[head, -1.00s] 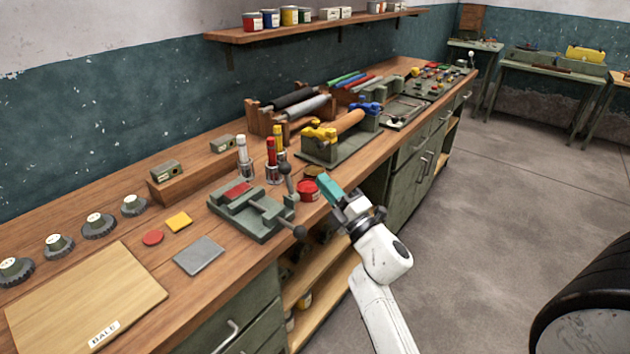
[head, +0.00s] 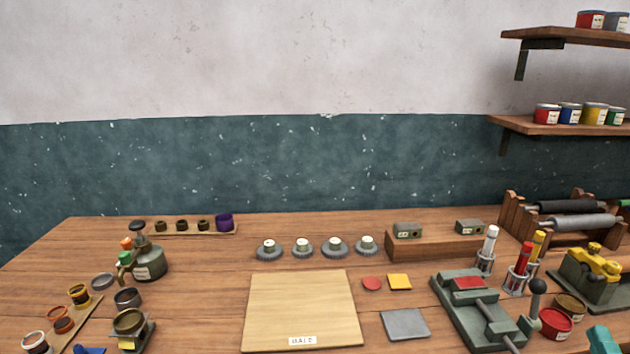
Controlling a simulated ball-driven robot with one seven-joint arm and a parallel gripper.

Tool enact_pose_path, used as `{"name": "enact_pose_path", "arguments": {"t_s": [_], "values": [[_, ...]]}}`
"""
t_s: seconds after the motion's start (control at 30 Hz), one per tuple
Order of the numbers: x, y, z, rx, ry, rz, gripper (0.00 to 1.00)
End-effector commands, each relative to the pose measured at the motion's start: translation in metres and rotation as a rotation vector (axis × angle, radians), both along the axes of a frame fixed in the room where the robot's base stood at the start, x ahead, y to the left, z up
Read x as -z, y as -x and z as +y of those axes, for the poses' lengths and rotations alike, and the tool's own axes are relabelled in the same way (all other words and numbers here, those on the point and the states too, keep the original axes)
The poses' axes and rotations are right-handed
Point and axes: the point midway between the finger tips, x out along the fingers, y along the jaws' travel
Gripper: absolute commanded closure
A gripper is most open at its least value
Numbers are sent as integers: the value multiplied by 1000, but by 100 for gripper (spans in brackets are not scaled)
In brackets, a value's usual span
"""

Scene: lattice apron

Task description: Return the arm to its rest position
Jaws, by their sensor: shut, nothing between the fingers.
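Only the teal end of my gripper (head: 603,341) shows, at the bottom right corner of the head view. It is shut and empty. It appears at the bench's front right, to the right of the red tin (head: 555,323) and below the yellow-handled tool (head: 597,262). The rest of my arm is outside the picture.
The wooden bench (head: 200,300) holds a pale board (head: 302,308), several knobs, a green vise-like fixture (head: 470,300), a grey plate (head: 405,323) and marker holders. Small pots and an oil can (head: 148,262) stand at left. A shelf (head: 560,124) hangs at upper right.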

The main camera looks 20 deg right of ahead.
Motion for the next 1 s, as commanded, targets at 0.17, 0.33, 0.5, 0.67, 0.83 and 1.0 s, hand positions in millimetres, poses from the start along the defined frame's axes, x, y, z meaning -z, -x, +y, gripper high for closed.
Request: {"name": "enact_pose_path", "arguments": {"t_s": [0.17, 0.33, 0.5, 0.67, 0.83, 1.0], "values": [[15, -4, -1, 65, -218, -19, 100], [52, -6, 8, 148, -541, -1, 100], [104, -5, 36, 222, -864, 81, 100], [155, 4, 84, 292, -1150, 226, 100], [204, 29, 153, 381, -1414, 460, 100], [233, 71, 224, 483, -1588, 742, 100]]}}
